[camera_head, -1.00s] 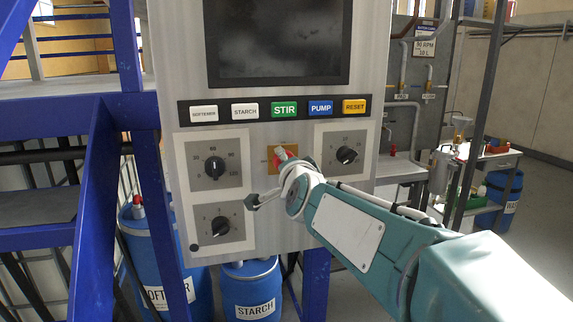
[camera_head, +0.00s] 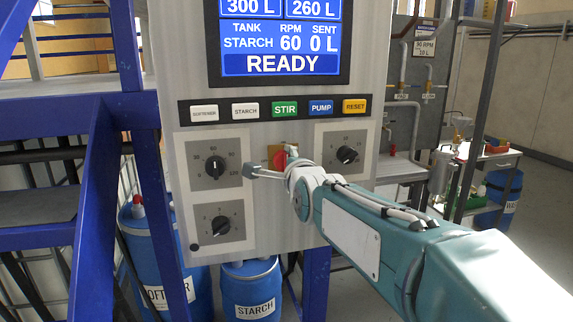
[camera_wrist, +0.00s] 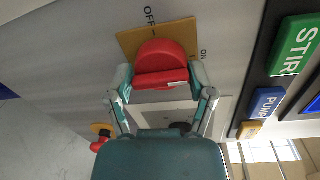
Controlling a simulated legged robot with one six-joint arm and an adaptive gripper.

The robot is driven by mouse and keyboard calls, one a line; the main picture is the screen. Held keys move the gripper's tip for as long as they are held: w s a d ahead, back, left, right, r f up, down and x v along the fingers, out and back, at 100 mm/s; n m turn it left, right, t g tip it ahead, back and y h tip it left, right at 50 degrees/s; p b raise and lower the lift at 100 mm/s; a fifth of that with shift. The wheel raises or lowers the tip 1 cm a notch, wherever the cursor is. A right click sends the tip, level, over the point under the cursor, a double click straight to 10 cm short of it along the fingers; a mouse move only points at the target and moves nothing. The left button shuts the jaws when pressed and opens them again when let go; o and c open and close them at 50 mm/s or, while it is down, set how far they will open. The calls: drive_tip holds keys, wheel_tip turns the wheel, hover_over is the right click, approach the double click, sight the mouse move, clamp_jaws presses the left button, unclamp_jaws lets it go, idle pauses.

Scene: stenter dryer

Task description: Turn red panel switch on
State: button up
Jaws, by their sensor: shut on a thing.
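The red panel switch (camera_head: 279,158) sits on a yellow plate (camera_wrist: 130,42) at the panel's lower middle, partly hidden by my gripper (camera_head: 271,161) in the head view. In the wrist view, the red switch (camera_wrist: 160,55) lies between the two fingers of my gripper (camera_wrist: 160,78), which is shut on its grip bar. The bar runs nearly level there, its right end towards the ON mark (camera_wrist: 203,54). The OFF mark (camera_wrist: 149,16) is above the switch. The panel screen (camera_head: 280,40) is lit and reads READY.
Black dials (camera_head: 215,168) flank the switch, with another dial (camera_head: 220,226) at lower left. Coloured buttons (camera_head: 284,109) run above it. Blue stairs (camera_head: 95,200) stand left, and blue barrels (camera_head: 250,290) stand below the panel. Open floor is at right.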

idle(0.5)
drive_tip(key=o, duration=1.1)
drive_tip(key=f+v, duration=0.1)
drive_tip(key=v, duration=1)
drive_tip(key=shift+s+d+r, duration=0.15)
drive_tip(key=shift+s+r, duration=0.2)
drive_tip(key=shift+r, duration=0.1)
